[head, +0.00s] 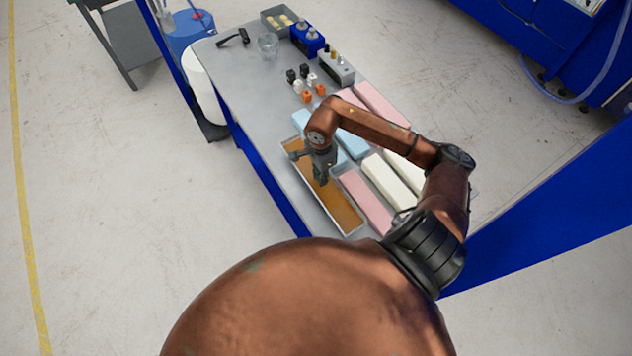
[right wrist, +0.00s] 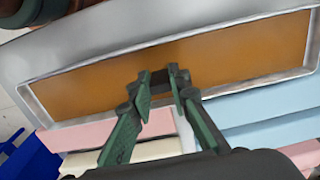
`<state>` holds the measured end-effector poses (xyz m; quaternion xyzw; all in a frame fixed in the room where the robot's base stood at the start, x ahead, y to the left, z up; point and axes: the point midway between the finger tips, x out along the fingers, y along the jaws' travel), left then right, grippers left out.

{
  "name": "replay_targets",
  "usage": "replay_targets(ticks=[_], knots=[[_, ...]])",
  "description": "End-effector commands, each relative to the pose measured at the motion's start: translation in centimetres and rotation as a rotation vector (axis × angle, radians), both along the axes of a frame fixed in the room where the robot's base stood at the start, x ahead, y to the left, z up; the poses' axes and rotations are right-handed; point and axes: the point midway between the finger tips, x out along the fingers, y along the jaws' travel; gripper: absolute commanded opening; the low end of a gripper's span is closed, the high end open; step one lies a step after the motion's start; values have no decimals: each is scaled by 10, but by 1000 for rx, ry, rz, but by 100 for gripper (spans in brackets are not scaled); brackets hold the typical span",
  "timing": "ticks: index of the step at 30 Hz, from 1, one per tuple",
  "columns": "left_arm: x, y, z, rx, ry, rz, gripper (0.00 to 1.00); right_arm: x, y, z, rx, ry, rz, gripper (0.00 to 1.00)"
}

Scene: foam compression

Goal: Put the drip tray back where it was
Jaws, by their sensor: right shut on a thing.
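The drip tray (head: 342,208) is long and shallow, with a pale metal rim and an orange-brown floor. It lies along the left long edge of the bench, beside the foam blocks; I cannot tell whether it touches the bench top. My right gripper (head: 321,180) reaches down over the tray's middle. In the right wrist view the tray (right wrist: 235,55) fills the upper part. There the fingertips of the gripper (right wrist: 160,82) are closed about a small dark piece at the tray, partly hidden by the fingers. My left gripper is not in view.
Pink (head: 366,201), cream (head: 385,180) and blue (head: 353,144) foam blocks lie close along the tray's right side. Small weights (head: 298,87), a grey box (head: 335,68), a glass beaker (head: 268,45) and a black tool (head: 233,38) stand farther back. The bench's back left is mostly bare.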

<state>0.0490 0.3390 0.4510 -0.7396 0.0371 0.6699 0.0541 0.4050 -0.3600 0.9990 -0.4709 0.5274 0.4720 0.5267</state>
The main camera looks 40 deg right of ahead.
Motion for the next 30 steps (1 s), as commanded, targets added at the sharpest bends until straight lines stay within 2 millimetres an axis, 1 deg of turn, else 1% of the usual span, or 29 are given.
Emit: replay_targets(ticks=[1,5,8,12,15,25,26,30], knots=[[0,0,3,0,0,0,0,3,5,-4,4,-1,0,0],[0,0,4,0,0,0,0,6,9,-12,2,-1,0,0],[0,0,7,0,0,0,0,9,16,-21,3,1,1,0],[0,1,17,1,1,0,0,8,14,-40,4,2,-3,0],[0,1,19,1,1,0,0,8,13,-47,1,1,-2,0],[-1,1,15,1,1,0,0,8,12,-52,-1,-1,0,0],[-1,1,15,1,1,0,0,8,12,-52,-1,-1,0,18],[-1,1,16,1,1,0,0,8,13,-51,0,0,0,27]])
